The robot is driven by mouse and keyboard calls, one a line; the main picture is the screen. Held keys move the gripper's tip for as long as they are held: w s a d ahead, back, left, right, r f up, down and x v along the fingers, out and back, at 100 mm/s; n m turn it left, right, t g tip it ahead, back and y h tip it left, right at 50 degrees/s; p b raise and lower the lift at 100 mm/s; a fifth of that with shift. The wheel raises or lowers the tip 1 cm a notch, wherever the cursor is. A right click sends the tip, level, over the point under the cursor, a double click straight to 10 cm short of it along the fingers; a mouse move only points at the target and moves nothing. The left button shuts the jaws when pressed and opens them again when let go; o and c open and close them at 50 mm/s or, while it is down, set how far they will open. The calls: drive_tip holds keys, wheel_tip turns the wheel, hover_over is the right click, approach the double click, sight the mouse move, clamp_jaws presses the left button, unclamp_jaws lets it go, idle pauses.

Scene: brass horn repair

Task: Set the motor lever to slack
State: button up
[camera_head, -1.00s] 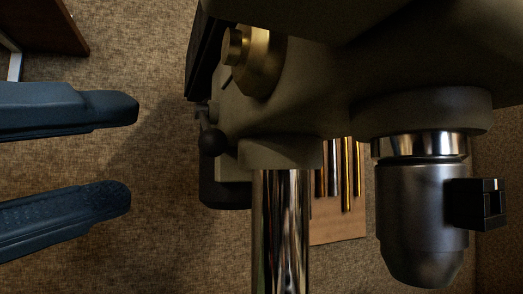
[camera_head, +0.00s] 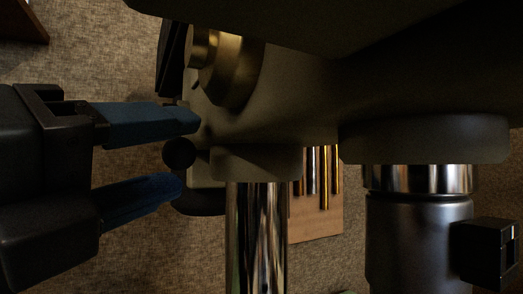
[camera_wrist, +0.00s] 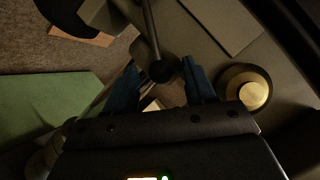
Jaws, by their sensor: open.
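The motor lever is a thin rod with a black ball knob, seen in the head view at the side of the grey-green drill press head (camera_head: 300,90). The knob (camera_head: 179,153) shows in the gap between my gripper's blue fingertips. In the wrist view the dark lever rod (camera_wrist: 151,30) runs down to the knob (camera_wrist: 160,71), which lies between the two fingers near their tips. My gripper (camera_head: 189,153) is open, one finger above the knob and one below it in the head view. I cannot tell whether either finger touches the knob.
A brass knob (camera_head: 228,68) sticks out just above the lever; it also shows right of my fingers in the wrist view (camera_wrist: 253,95). The polished column (camera_head: 256,240) and the chuck (camera_head: 415,235) stand right. A board with several metal tubes (camera_head: 318,222) lies behind.

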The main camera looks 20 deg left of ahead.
clamp_jaws()
idle(0.5)
